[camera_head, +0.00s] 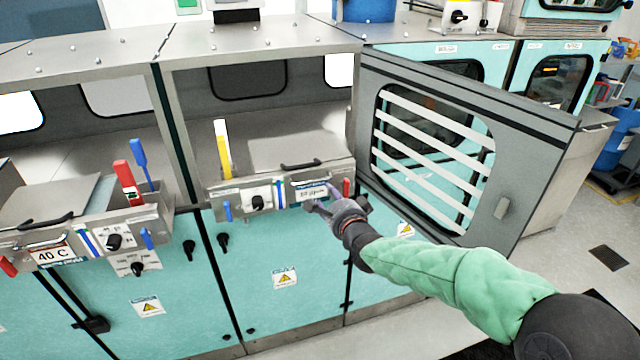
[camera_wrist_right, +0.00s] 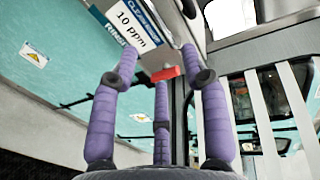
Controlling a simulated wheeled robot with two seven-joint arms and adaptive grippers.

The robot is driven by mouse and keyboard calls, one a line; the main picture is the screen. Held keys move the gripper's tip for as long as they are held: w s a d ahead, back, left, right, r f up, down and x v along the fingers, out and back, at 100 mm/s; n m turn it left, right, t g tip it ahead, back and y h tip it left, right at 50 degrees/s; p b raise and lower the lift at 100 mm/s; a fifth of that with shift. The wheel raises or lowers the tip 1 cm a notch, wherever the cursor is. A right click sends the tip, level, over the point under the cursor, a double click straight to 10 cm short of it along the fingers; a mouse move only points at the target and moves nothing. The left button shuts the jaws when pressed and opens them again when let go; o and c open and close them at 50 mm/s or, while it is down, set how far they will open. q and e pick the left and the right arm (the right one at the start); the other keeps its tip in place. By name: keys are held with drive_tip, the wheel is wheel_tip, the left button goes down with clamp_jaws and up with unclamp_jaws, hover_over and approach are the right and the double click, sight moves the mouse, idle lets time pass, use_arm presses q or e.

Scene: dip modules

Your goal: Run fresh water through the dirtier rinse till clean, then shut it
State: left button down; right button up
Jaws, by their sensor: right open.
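The rinse tank (camera_head: 300,165) with the 10 ppm display (camera_head: 313,191) has a black dial (camera_head: 258,202), a small blue handle (camera_head: 228,211), a red handle (camera_head: 346,187) and an upright yellow lever (camera_head: 222,150). My right gripper (camera_head: 328,203) is open and empty at its front panel, below the display. In the right wrist view, the spread purple fingers (camera_wrist_right: 160,78) are around the view of the red handle (camera_wrist_right: 166,74); contact cannot be told. The display (camera_wrist_right: 138,24) reads 10 ppm there. My left gripper is not in view.
An open grey door (camera_head: 540,140) with a striped window stands right of the tank. Another module at left has a 40 C display (camera_head: 50,255), a red lever (camera_head: 128,183) and a blue lever (camera_head: 141,165). Teal cabinet fronts (camera_head: 285,310) lie below.

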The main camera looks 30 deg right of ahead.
sight(319, 184)
drive_tip(key=x, duration=1)
drive_tip(key=shift+w+f, duration=0.1)
clamp_jaws()
